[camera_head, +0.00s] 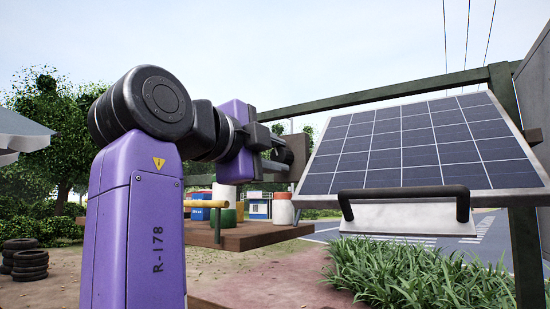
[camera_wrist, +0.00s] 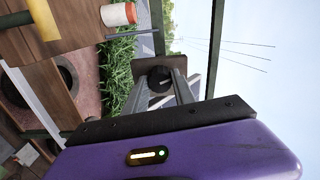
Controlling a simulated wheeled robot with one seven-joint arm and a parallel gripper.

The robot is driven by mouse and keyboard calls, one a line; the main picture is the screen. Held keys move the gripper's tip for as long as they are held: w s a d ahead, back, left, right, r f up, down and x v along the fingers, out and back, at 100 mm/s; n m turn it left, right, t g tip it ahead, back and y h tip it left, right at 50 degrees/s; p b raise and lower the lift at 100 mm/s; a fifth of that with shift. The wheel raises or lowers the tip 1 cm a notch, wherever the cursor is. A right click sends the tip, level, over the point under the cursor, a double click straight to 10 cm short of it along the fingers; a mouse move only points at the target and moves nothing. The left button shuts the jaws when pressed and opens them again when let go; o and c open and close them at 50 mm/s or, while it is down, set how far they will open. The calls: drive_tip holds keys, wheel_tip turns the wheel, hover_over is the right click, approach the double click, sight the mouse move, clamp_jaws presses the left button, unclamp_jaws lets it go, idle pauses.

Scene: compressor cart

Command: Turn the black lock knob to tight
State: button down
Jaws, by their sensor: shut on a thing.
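The black lock knob (camera_wrist: 159,77) shows in the wrist view as a dark round end in front of a small brown plate (camera_wrist: 143,92). My gripper (camera_wrist: 172,84) reaches to it with a finger on either side and is shut on it. In the head view my gripper (camera_head: 281,156) points right toward the edge of the same plate (camera_head: 299,150), just left of the tilted solar panel (camera_head: 420,145). The knob is mostly hidden there by the fingers. I cannot read any mark showing how far the knob is turned.
A black handle (camera_head: 403,193) stands out at the panel's lower edge. A dark green frame (camera_head: 505,90) runs behind it. A wooden table (camera_head: 245,238) below my gripper holds several containers, including a white and red one (camera_head: 282,210). Tyres (camera_head: 25,260) lie at far left.

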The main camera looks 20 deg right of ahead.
drive_tip(key=shift+f+m, duration=0.1)
drive_tip(key=shift+m, duration=1.7)
drive_tip(key=c, duration=1)
unclamp_jaws()
drive_tip(key=shift+c, duration=0.2)
drive_tip(key=shift+s, duration=0.1)
drive_tip(key=b+v, duration=0.3)
drive_tip(key=v, duration=0.4)
drive_tip(key=shift+s+a, duration=0.2)
drive_tip(key=shift+a, duration=0.1)
